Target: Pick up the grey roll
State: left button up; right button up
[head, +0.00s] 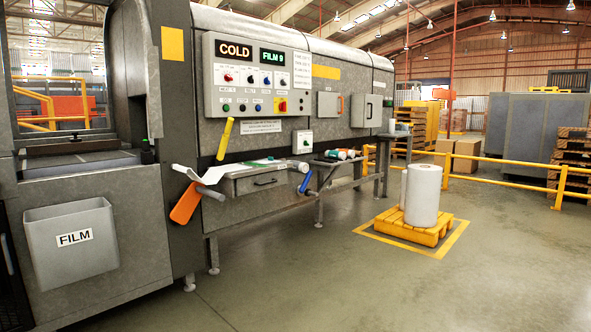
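A large pale grey-white roll (421,194) stands upright on a low yellow pallet (432,236) on the floor, right of the machine. It looks like wound film with a smooth side. A small grey cylinder (211,193) also shows at the left end of the machine's front shelf, beside an orange flat piece (186,204). I cannot tell whether it is a roll or a handle. Neither of my grippers is in the head view, and nothing is seen in contact with the large roll.
A long grey machine (345,80) fills the left and middle. A grey FILM bin (72,242) hangs at its left end. Teal-ended small rolls (341,154) lie on a side shelf. Yellow railing (519,162) runs behind the pallet. The floor in front is clear.

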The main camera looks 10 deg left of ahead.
aim_at(298, 167)
jog(key=i+z, duration=0.2)
jog(key=i, duration=2)
jog(key=i+l+u, duration=0.1)
jog(key=i, duration=0.75)
jog(key=i+l, duration=0.15)
jog(key=i, duration=0.75)
jog(key=i+l+u, duration=0.1)
jog(key=i+u, duration=0.15)
jog(key=i, duration=0.25)
jog(key=i+l+u, duration=0.3)
jog(key=i, duration=0.15)
jog(key=j+u, duration=0.15)
jog(key=u, duration=1.05)
